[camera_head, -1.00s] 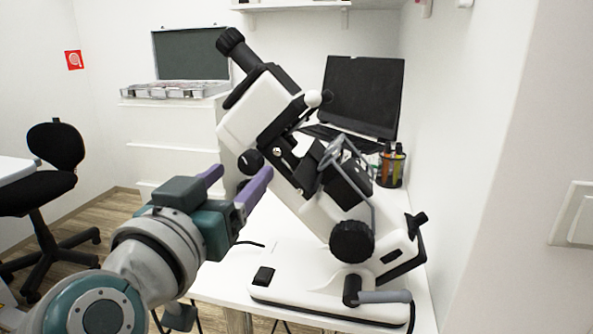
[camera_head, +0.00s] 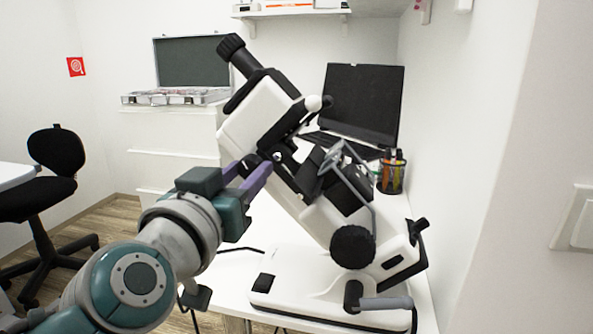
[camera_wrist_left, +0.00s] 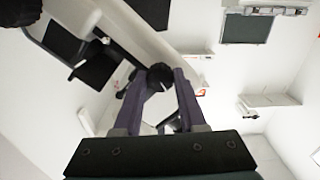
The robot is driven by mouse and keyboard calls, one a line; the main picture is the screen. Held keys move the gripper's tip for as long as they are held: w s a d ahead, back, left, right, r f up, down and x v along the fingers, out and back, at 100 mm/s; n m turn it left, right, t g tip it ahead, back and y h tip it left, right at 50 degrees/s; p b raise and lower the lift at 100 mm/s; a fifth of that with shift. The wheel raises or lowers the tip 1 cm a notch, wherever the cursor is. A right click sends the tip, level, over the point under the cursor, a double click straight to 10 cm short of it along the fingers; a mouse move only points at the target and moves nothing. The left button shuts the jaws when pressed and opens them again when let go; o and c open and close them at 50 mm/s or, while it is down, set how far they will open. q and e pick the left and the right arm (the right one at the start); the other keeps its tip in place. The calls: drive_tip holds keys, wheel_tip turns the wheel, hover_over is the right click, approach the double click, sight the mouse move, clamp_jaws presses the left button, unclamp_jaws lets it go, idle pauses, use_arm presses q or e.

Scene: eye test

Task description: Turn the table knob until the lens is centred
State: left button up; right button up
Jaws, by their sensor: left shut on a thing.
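A white and black lens-measuring instrument (camera_head: 262,118) stands tilted on its base (camera_head: 300,285), its eyepiece (camera_head: 230,46) up to the left. My left gripper (camera_head: 254,164) is at its left side, purple fingers shut on a small black knob (camera_wrist_left: 160,75), which shows between the fingertips in the left wrist view (camera_wrist_left: 159,82). A large black knob (camera_head: 352,246) sits lower on the side, untouched. A grey frame-like part (camera_head: 345,160) is at the middle; I cannot make out a lens. My right gripper is not in view.
The instrument stands on a white table (camera_head: 232,268) with a laptop (camera_head: 362,103) and a pen cup (camera_head: 392,176) behind it. A grey-handled lever (camera_head: 385,303) sticks out at the base's front. White drawers (camera_head: 175,140) and a black chair (camera_head: 52,175) are at left.

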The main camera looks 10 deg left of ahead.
use_arm(q)
clamp_jaws()
drive_tip(key=shift+r+n+p, duration=0.15)
drive_tip(key=shift+n+p, duration=0.35)
drive_tip(key=shift+n, duration=0.5)
drive_tip(key=o, duration=0.8)
unclamp_jaws()
drive_tip(key=shift+c, duration=0.2)
drive_tip(key=s+p, duration=0.1)
drive_tip(key=s, duration=0.9)
drive_tip(key=shift+a, duration=0.15)
